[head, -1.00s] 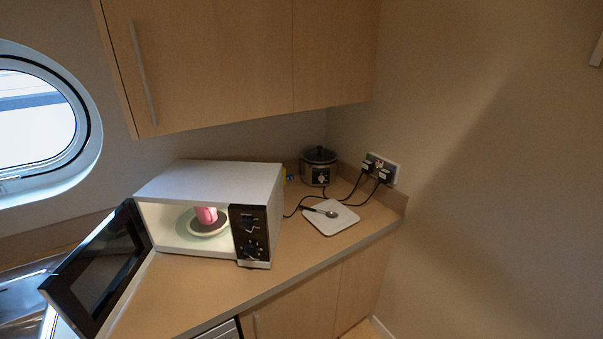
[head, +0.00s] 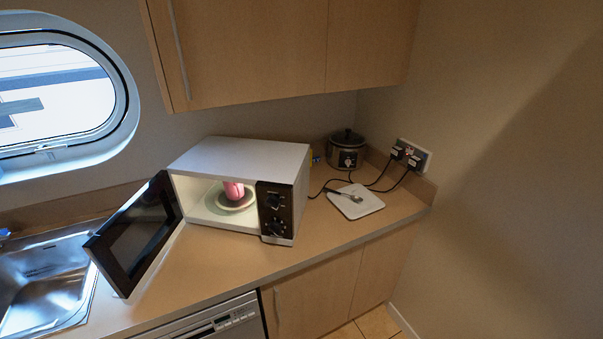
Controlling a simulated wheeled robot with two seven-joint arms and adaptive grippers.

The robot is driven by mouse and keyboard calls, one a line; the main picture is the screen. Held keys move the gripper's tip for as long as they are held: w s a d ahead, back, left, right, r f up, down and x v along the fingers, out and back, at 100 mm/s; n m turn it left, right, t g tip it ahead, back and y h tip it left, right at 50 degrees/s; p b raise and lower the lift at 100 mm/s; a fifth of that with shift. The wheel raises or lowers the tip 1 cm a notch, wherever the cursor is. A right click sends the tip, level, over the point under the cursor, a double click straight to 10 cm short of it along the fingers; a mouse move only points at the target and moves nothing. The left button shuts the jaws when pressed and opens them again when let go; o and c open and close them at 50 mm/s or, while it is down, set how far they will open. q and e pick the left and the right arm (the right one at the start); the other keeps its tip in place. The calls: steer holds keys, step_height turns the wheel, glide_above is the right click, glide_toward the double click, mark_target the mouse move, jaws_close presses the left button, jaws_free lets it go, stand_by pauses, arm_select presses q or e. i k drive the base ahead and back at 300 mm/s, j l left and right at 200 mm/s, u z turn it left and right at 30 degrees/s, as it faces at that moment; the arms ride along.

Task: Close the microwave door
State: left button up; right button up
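The white microwave (head: 238,158) stands on the counter below the wall cupboards. Its dark-framed door (head: 138,234) is wide open, swung out to the left and towards the front of the counter. The lit inside shows a pink object (head: 233,190) on a pale plate (head: 236,202). The black control panel (head: 275,212) with its knobs is on the right of the front. Neither of my grippers shows in the head view.
A metal sink (head: 45,283) lies left of the open door. A slow cooker (head: 346,150), a white board (head: 357,201) with a spoon and plugged-in cables sit to the right. The counter (head: 200,272) in front of the microwave is clear. Cupboards (head: 250,50) hang above.

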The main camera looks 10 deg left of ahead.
mark_target(141, 232)
steer(key=k+j, duration=0.1)
steer(key=j, duration=0.35)
steer(key=k+j+z, duration=0.1)
steer(key=j, duration=0.35)
steer(key=k+j, duration=0.15)
steer(key=j, duration=0.25)
steer(key=k+j+z, duration=0.1)
steer(key=j, duration=0.35)
steer(key=k+j, duration=0.15)
steer(key=j, duration=0.3)
steer(key=k+j, duration=0.15)
steer(key=j, duration=0.25)
steer(key=k+j+z, duration=0.1)
steer(key=j, duration=0.35)
steer(key=k+j, duration=0.2)
steer(key=j, duration=0.2)
steer(key=i+z, duration=0.05)
